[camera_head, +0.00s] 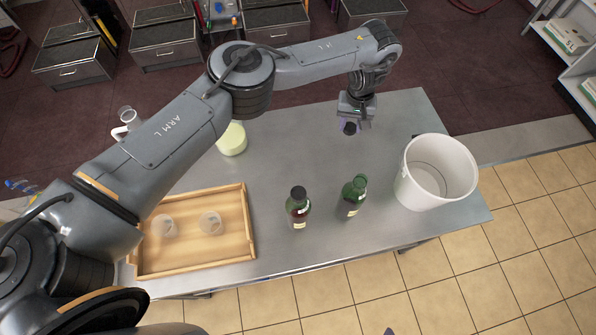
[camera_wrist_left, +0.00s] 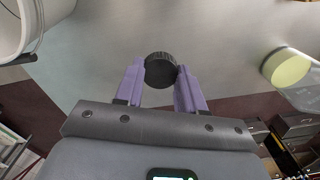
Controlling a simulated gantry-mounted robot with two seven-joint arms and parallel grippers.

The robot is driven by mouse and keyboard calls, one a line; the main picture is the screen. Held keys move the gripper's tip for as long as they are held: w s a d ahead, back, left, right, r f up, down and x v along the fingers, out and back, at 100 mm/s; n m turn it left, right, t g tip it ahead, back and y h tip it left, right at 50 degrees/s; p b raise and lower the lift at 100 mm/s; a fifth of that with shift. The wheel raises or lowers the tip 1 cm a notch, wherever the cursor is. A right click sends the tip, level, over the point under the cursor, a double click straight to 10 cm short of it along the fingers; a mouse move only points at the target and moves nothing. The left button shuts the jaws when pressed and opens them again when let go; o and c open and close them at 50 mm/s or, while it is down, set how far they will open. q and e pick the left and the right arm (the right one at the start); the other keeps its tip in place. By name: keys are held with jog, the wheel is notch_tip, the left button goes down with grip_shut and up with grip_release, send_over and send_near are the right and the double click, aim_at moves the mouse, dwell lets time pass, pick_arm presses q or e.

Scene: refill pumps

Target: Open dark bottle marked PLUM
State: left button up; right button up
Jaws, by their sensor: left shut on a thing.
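My left gripper (camera_head: 352,122) is shut on a black ribbed cap (camera_head: 349,129) and holds it above the far right part of the table. The wrist view shows the cap (camera_wrist_left: 160,70) between the purple fingers (camera_wrist_left: 161,86). A dark brown bottle (camera_head: 298,212) with a black top stands upright near the table's front edge. A green bottle (camera_head: 351,203) stands upright to its right, its top green with no black cap on it. The labels are too small to read, so I cannot tell which is marked PLUM. My right gripper is not in view.
A white bucket (camera_head: 408,188) stands at the right end of the metal table (camera_head: 270,170). A wooden tray (camera_head: 250,228) with two clear cups is at the left. A pale yellow-green lidded container (camera_head: 232,140) stands at the back left. The table's middle is clear.

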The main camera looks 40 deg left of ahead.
pick_arm(q)
jog(key=s+d+f+n+p, duration=0.1)
jog(key=s+f+n+p, duration=0.2)
jog(key=s+f+p, duration=0.5)
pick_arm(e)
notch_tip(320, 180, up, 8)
pick_arm(q)
jog(key=b, duration=0.6)
send_over(282, 179)
jog(key=shift+n, duration=0.4)
notch_tip(282, 179, down, 11)
notch_tip(282, 179, down, 3)
jog(key=shift+f+b, duration=0.15)
jog(key=shift+b, duration=0.85)
jog(key=shift+f, duration=0.35)
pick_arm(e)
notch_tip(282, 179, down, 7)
pick_arm(q)
jog(key=shift+f, duration=0.1)
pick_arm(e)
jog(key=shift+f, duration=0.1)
pick_arm(q)
jog(key=o, duration=1.2)
